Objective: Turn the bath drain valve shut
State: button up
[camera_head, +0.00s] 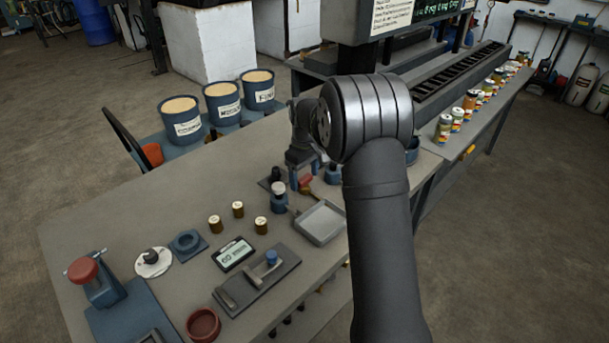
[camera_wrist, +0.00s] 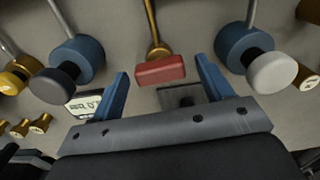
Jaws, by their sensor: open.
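A valve with a red bar handle (camera_wrist: 160,70) and a brass stem (camera_wrist: 153,28) is in the upper middle of the wrist view; I take it to be the bath drain valve. The red handle also shows in the head view (camera_head: 305,181), partly hidden by my gripper. My gripper (camera_wrist: 163,76) is open, with one blue finger on each side of the red handle. The handle lies between the fingertips, with a gap visible on both sides. I cannot tell how far the fingers reach down around it.
A blue fitting with a dark knob (camera_wrist: 78,62) stands left of the handle, and one with a white knob (camera_wrist: 245,48) stands right. A grey tray (camera_head: 320,222), a display (camera_head: 233,254) and small brass-coloured weights (camera_head: 238,209) are on the bench. Three blue tubs (camera_head: 222,102) stand behind.

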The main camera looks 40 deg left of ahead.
aim_at(305, 177)
jog(key=c, duration=1)
jog(key=shift+m, duration=0.4)
jog(key=o, duration=1)
notch_tip(305, 177, up, 17)
jog(key=shift+r, duration=0.2)
